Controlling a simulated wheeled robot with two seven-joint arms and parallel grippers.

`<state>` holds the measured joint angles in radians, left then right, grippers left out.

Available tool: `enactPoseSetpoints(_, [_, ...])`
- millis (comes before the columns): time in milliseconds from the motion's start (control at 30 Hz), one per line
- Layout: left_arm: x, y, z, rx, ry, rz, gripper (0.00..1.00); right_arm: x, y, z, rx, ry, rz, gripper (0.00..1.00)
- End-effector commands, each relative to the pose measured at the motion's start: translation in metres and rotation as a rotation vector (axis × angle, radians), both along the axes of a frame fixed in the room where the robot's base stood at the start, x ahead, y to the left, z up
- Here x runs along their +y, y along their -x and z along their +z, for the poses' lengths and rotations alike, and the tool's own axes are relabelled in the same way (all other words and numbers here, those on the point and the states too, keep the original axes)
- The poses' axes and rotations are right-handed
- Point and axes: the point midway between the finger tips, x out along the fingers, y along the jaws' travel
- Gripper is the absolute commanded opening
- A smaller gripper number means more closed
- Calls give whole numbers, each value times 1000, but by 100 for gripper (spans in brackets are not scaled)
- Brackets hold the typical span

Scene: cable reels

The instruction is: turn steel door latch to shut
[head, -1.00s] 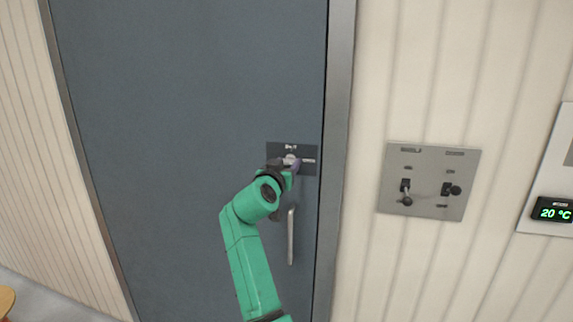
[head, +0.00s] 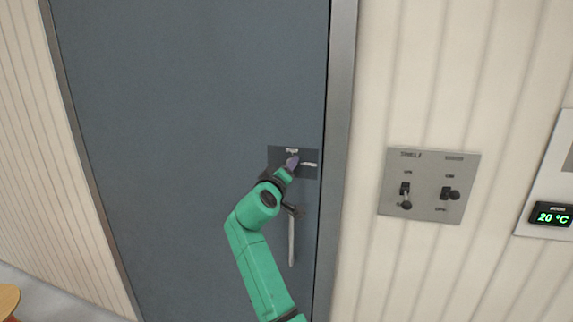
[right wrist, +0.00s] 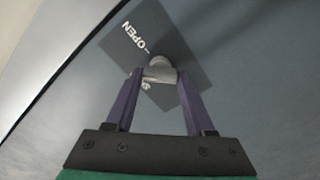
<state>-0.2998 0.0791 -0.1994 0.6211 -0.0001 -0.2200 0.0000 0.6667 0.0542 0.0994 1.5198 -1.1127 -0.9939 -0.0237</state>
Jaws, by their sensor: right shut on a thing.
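The steel latch (right wrist: 160,70) is a small rounded silver knob on a dark square plate (right wrist: 172,38) on the grey-blue door. The plate also shows in the head view (head: 311,172). In the right wrist view an "OPEN" label with a short line is readable on the plate; another label by the latch is partly hidden. My right gripper (right wrist: 158,76), with purple fingers, is shut on the latch, one finger on each side. In the head view my right gripper (head: 291,163) covers most of the latch. My left gripper is not in view.
A door handle (head: 291,240) hangs vertically just below the plate, close to my right arm. The door frame (head: 338,120) runs right of it. A grey switch panel (head: 428,185) and a temperature display (head: 552,215) are on the wall further right.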

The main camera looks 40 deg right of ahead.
Motion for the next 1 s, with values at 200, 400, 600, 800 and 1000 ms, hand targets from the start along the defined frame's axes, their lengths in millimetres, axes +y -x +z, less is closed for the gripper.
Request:
enactPoseSetpoints(200, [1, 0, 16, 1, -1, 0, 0, -2, 1, 5, 167, 117, -7, 0])
enactPoseSetpoints(400, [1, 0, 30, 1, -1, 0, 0, -3, 2, 5, 319, 224, -8, 0])
enactPoseSetpoints(600, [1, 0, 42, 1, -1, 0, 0, -3, 1, 6, 452, 317, -9, 0])
enactPoseSetpoints(800, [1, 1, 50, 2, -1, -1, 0, -3, 1, 6, 545, 384, -10, 0])
enactPoseSetpoints(1000, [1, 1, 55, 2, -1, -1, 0, -3, 2, 6, 597, 423, -10, 0])
